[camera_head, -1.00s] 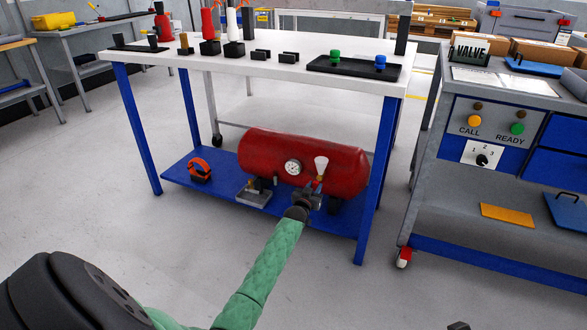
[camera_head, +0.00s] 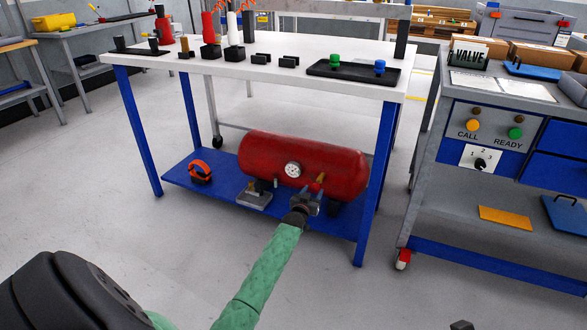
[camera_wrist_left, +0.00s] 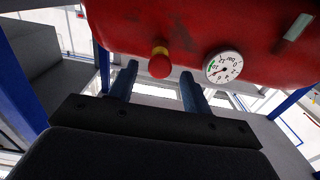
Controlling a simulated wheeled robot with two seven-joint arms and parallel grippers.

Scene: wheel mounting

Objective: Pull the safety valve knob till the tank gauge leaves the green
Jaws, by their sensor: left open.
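The red tank (camera_head: 330,165) lies on the bench's blue lower shelf. Its round white gauge (camera_head: 292,169) faces me and also shows in the left wrist view (camera_wrist_left: 222,67). A green band is on the dial's left side; the needle is too small to read surely. My left gripper (camera_head: 310,199) is open just in front of the valve. In the left wrist view its fingers (camera_wrist_left: 158,78) stand either side of the knob, apart from it.
The white bench top (camera_head: 200,68) is above the tank, with blue legs at its corners. A grey cart (camera_head: 430,195) stands at right. Floor in front is clear.

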